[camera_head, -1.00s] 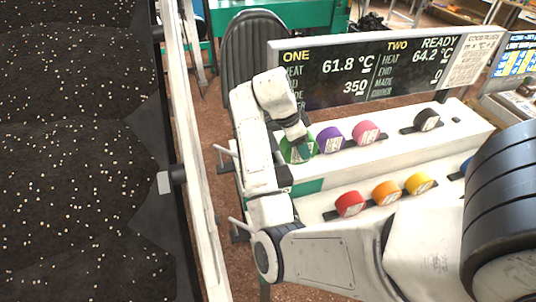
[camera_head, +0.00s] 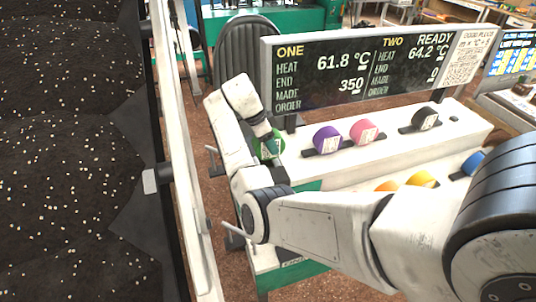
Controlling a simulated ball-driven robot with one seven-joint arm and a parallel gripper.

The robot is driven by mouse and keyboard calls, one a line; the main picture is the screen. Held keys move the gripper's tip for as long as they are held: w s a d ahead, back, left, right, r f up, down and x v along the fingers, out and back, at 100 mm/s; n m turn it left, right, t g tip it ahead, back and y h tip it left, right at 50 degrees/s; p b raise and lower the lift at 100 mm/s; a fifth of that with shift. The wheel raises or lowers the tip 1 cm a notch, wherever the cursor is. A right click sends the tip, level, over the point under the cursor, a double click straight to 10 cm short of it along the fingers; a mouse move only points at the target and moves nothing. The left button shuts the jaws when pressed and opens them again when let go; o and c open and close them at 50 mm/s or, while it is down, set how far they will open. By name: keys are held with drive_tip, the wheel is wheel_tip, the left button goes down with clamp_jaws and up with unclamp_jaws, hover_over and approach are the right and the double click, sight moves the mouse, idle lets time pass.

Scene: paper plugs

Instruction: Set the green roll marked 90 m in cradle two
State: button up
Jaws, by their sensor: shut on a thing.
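The green roll (camera_head: 276,145) is at the tip of my arm, left of the purple roll on the upper shelf. My gripper (camera_head: 268,142) is shut on it, with the arm hiding part of the roll. The mark on its label is too small to read. The roll appears apart from its row, but its height above the shelf is hard to judge. The display board (camera_head: 370,65) shows headings ONE and TWO. No cradle can be made out in this view.
A purple roll (camera_head: 325,138), a pink roll (camera_head: 364,131) and a black roll (camera_head: 426,118) sit on dark holders on the white upper shelf (camera_head: 345,170). Orange (camera_head: 386,186), yellow (camera_head: 423,179) and blue (camera_head: 474,162) rolls sit lower. My arm covers the front.

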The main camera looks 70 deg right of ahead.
drive_tip(key=shift+w+d+f+b, duration=0.15)
drive_tip(key=shift+f+b, duration=0.15)
drive_tip(key=shift+b, duration=0.1)
drive_tip(key=f+b, duration=0.3)
drive_tip(key=shift+w+d+f, duration=0.1)
drive_tip(key=shift+w+f, duration=0.05)
drive_tip(key=shift+w, duration=0.05)
drive_tip(key=shift+f, duration=0.1)
drive_tip(key=o, duration=1.1)
